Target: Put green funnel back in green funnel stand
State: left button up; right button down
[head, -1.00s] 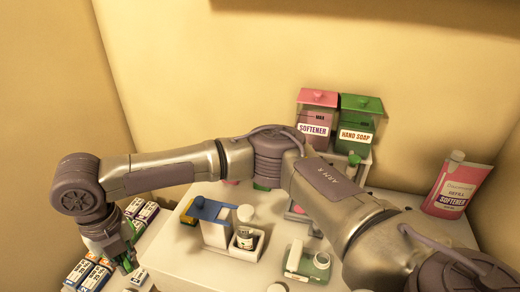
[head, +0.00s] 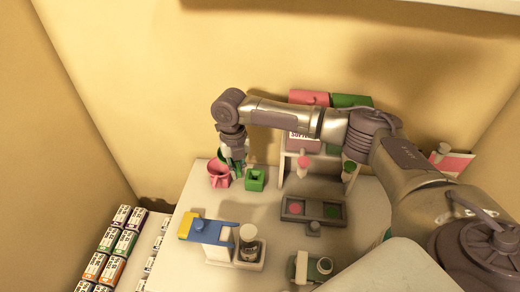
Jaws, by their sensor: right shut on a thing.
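My right gripper (head: 233,163) points down at the back left of the white table, shut on a green thing that looks like the green funnel (head: 237,169). The fingers hide most of it. The green funnel stand (head: 255,180), a small square holder, stands on the table just to the right of and below the gripper in the head view. A pink funnel or stand (head: 218,176) is just left of it, close to the gripper. My left gripper is not in view.
A white dispenser rack (head: 287,171) with pink and green nozzles stands at the back, with a dark tray (head: 297,208) before it. A blue and yellow device (head: 206,230) and a bottle in a white tray (head: 250,249) stand in front. Small boxes (head: 109,241) are at left.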

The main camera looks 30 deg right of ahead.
jog(key=shift+d+p, duration=1)
jog(key=shift+d, duration=2.35)
pick_arm(q)
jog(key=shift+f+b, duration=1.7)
jog(key=shift+b, duration=1.5)
pick_arm(e)
jog(key=shift+m, duration=0.3)
jog(key=shift+s+f, duration=0.15)
jog(key=shift+f, duration=5.25)
jog(key=c, duration=0.8)
grip_release()
jog(key=shift+o, duration=0.2)
